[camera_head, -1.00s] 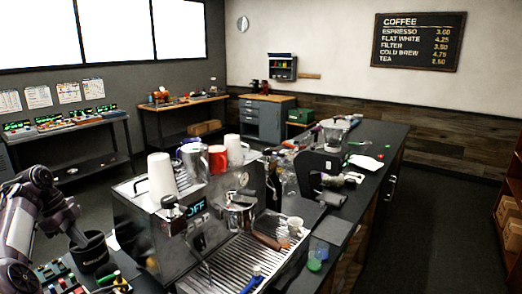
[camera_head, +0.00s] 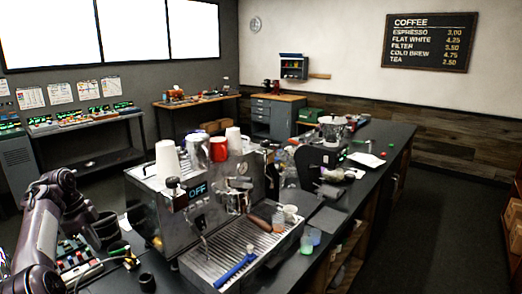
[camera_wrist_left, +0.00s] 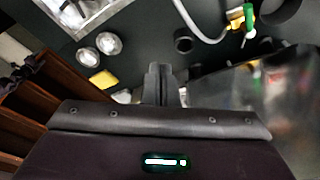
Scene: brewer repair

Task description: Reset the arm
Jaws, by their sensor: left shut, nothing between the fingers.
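My left arm (camera_head: 62,205) comes in at the lower left, beside the espresso machine. In the left wrist view my left gripper (camera_wrist_left: 160,85) is shut and empty, with its fingers together above a dark surface. The fingertips are hard to make out in the head view. The steel espresso machine (camera_head: 150,215) stands on the dark counter, and its display (camera_head: 198,189) reads OFF. A portafilter with a brown handle (camera_head: 262,224) sits at its front. My right gripper is not in view.
A black cup-like container (camera_head: 105,230) and a control panel (camera_head: 78,256) lie close to my left arm. A blue-handled brush (camera_head: 236,268) lies on the drip tray (camera_head: 215,262). Cups stand on the machine. The floor at right (camera_head: 440,230) is clear.

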